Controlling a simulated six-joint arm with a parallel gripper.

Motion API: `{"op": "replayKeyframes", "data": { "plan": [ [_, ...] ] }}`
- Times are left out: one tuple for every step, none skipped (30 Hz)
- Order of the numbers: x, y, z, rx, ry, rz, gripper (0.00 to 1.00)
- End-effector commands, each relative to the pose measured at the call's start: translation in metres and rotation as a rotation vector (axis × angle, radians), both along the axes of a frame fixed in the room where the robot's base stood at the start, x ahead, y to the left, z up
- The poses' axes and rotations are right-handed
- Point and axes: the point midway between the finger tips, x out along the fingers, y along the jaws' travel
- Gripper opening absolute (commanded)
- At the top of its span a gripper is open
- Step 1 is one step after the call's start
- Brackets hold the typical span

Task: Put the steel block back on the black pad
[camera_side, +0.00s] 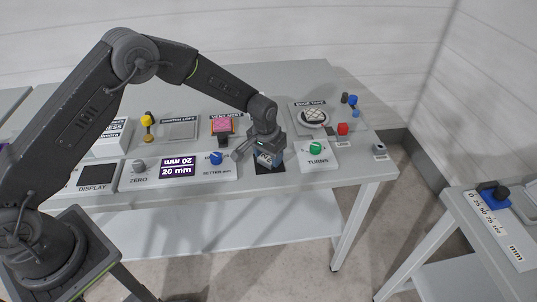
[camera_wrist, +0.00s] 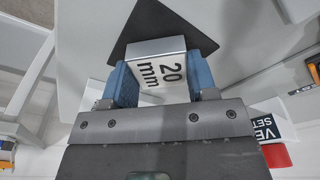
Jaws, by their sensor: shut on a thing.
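The steel block (camera_wrist: 158,62), marked "20 mm", sits between the blue fingertips of my gripper (camera_wrist: 160,82) in the wrist view. My gripper is shut on it. The black pad (camera_wrist: 168,22) shows just beyond the block, partly hidden by it and by the fingers. In the side view my gripper (camera_side: 268,160) points down over the black pad (camera_side: 270,168) near the table's front edge. The block is mostly hidden there by the gripper. I cannot tell whether the block touches the pad.
Left of the pad is a panel with a blue knob (camera_side: 216,158) and a "20 mm" display (camera_side: 178,167). Right of it is a panel with a green knob (camera_side: 316,147). Behind stand a pink patch (camera_side: 222,125), a red block (camera_side: 343,128) and a round dish (camera_side: 314,117).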

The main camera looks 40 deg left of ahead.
Motion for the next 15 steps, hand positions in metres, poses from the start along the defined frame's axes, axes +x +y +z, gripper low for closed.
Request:
{"op": "replayKeyframes", "data": {
  "plan": [
    [0.0007,0.0000,0.0010,0.000,-0.002,0.000,0.11],
    [0.0006,0.0000,0.0006,0.000,-0.002,0.000,0.11],
    [0.0005,0.0000,-0.0003,0.000,-0.002,0.000,0.11],
    [0.0006,0.0000,-0.0012,0.000,-0.002,0.000,0.11],
    [0.0006,0.0000,-0.0021,0.000,-0.002,0.000,0.11],
    [0.0000,0.0001,-0.0032,0.000,0.000,0.000,0.55],
    [0.0001,0.0001,-0.0030,0.000,0.000,0.000,0.57],
    [0.0000,0.0001,-0.0030,0.000,0.000,0.000,0.60],
    [0.0000,0.0001,-0.0030,0.000,0.000,0.000,0.64],
    [-0.0001,0.0001,-0.0031,0.000,0.000,0.000,0.67],
    [-0.0001,0.0001,-0.0030,0.000,0.000,0.000,0.70],
    [-0.0001,0.0001,-0.0030,0.000,0.001,0.000,0.74],
    [-0.0001,0.0002,-0.0030,0.000,0.001,0.000,0.77],
    [-0.0001,0.0002,-0.0030,0.000,0.001,0.000,0.78],
    [-0.0001,0.0002,-0.0030,0.000,0.001,0.000,0.78]
  ]
}}
